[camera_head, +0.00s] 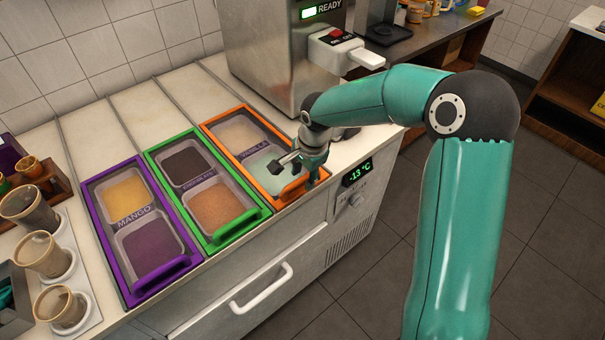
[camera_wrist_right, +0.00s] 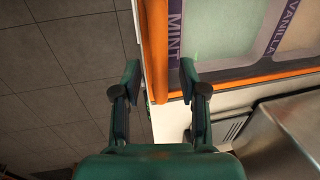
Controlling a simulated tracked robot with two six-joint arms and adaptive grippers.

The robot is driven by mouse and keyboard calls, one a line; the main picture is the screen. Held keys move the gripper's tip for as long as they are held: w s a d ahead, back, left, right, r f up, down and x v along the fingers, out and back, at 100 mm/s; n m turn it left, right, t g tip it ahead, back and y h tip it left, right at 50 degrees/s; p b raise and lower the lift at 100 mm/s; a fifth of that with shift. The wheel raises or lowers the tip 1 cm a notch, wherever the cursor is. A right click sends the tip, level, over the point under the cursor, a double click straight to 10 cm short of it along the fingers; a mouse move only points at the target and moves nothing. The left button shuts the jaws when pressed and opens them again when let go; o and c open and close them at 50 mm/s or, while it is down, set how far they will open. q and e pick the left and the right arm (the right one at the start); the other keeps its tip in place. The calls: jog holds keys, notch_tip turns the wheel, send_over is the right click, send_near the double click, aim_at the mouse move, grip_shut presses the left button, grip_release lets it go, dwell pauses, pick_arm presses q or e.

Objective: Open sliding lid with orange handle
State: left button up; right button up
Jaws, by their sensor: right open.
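The orange-framed lid (camera_head: 229,135) is the rightmost of three coloured lids on the white freezer counter, and it looks closed over a pale and a mint-green tub. Its orange handle (camera_head: 291,191) is at the near end, partly behind my right gripper. My right gripper (camera_head: 298,172) is at the lid's near right corner, over the handle. In the right wrist view, its open fingers (camera_wrist_right: 156,85) stand on either side of an orange bar (camera_wrist_right: 156,60), with the MINT label to the right. I cannot tell whether they touch the bar. My left gripper is not in view.
A green-framed lid (camera_head: 149,158) and a purple-framed lid (camera_head: 104,227) lie to the left. A steel machine (camera_head: 262,50) stands behind the orange lid. Cups (camera_head: 40,254) stand at the far left. A white drawer handle (camera_head: 262,291) sticks out of the freezer front.

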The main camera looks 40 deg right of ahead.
grip_shut()
